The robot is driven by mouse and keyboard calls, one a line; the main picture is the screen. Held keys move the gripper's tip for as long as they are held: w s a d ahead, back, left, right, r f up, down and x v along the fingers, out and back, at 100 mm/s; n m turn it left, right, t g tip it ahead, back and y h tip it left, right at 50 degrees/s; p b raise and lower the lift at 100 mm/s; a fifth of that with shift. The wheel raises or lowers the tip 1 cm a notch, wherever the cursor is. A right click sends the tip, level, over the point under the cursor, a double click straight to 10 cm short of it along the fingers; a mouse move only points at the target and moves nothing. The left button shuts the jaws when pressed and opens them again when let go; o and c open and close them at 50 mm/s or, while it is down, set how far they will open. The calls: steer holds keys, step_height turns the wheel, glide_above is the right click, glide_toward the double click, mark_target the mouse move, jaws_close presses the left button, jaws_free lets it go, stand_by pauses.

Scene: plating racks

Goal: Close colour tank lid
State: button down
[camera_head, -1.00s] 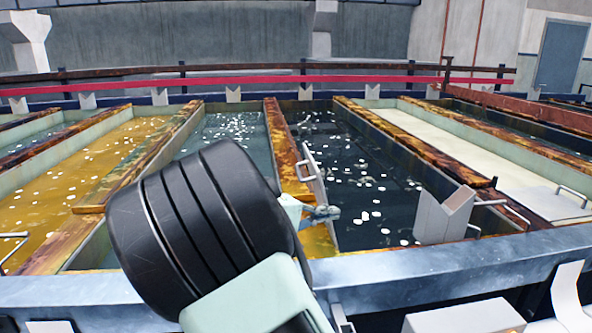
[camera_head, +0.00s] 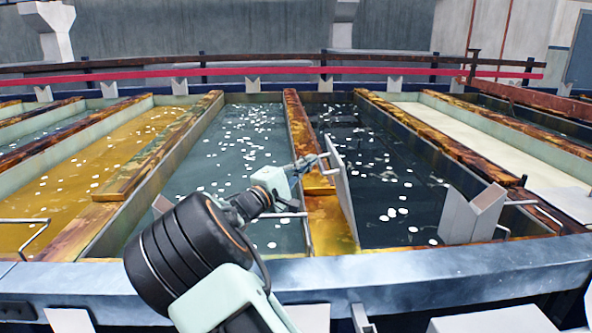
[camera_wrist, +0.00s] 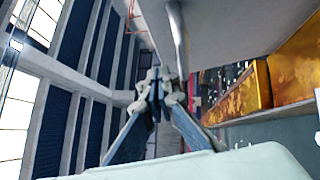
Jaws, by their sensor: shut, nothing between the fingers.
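The grey tank lid (camera_head: 341,187) stands steeply tilted, nearly on edge, along the left side of the dark tank (camera_head: 385,185). Its bar handle (camera_head: 324,160) is on the lid's left face. My gripper (camera_head: 312,161) is shut and empty, on the left side of the lid close to the handle. In the wrist view my gripper (camera_wrist: 157,76) points up beside the lid (camera_wrist: 240,28), with the metal handle (camera_wrist: 178,38) just right of the fingertips. I cannot tell whether they touch.
A grey V-shaped bracket (camera_head: 472,214) stands at the dark tank's near right corner. A steel rail (camera_head: 440,268) crosses the front. A yellow tank (camera_head: 90,175) is left, a pale covered tank (camera_head: 500,155) right. Rusty beams (camera_head: 300,120) separate the tanks.

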mark_target(333, 151)
steer(key=shift+w+d+r, duration=0.1)
steer(key=shift+d+r, duration=0.15)
steer(key=shift+d, duration=0.8)
steer(key=shift+w+d+r, duration=0.1)
steer(key=shift+d+r, duration=0.15)
steer(key=shift+d, duration=0.8)
steer(key=shift+d, duration=0.1)
